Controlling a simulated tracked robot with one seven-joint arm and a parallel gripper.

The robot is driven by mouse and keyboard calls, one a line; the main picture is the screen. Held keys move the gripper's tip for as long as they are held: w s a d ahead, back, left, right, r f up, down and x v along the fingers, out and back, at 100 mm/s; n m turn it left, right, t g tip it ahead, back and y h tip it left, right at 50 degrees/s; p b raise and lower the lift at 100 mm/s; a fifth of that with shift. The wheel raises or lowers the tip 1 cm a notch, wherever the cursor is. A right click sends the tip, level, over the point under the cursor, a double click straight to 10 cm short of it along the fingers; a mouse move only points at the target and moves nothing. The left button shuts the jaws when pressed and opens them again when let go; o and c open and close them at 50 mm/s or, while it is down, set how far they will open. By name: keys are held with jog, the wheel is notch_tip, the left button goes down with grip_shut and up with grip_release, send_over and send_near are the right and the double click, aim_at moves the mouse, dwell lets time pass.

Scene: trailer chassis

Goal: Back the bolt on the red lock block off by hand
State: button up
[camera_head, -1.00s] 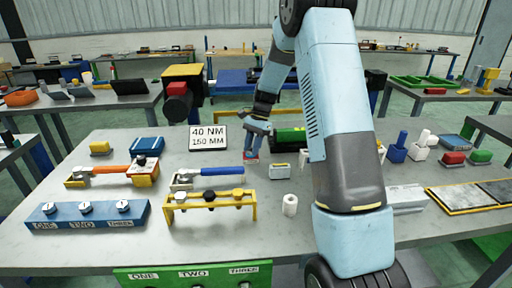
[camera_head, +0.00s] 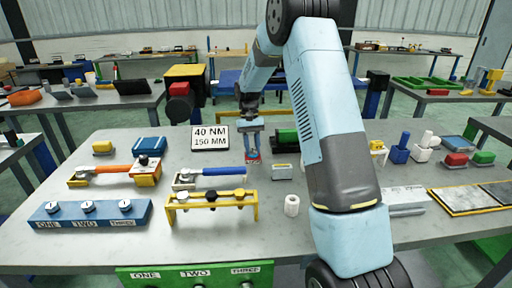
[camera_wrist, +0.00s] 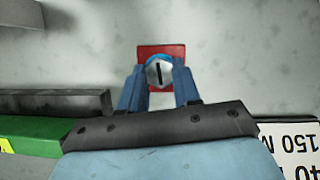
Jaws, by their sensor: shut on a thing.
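The red lock block (camera_head: 254,161) sits on the grey table in the middle of the head view, right of the 40 NM sign. The wrist view shows its red top (camera_wrist: 148,50) and a round silver bolt head (camera_wrist: 158,68) with a dark line across it and a blue rim. My gripper (camera_head: 252,151) points down over the block. Its two blue fingers are shut on the bolt, one on each side. The bolt's thread is hidden, and the bolt appears still seated at the block.
The 40 NM sign (camera_head: 210,138) stands left of the block. A blue-handled wrench (camera_head: 208,177) and a yellow rack (camera_head: 212,201) lie in front left.

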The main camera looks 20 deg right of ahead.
jog(key=n+h, duration=0.1)
jog(key=n, duration=0.3)
jog(key=shift+a+n+h, duration=0.15)
jog(key=shift+n+h, duration=0.15)
jog(key=shift+h, duration=0.1)
jog(key=shift+s+a+n+t+h, duration=0.15)
jog(key=shift+n+t+h, duration=0.35)
jog(key=shift+n, duration=1.1)
jog(key=shift+a+f+n, duration=0.1)
jog(key=shift+a+n, duration=0.05)
jog(key=shift+n, duration=0.15)
jog(key=o, duration=1.1)
jog(key=shift+c, duration=0.2)
jog(key=shift+w+r, duration=0.25)
jog(key=shift+r, duration=0.1)
jog(key=v, duration=1.3)
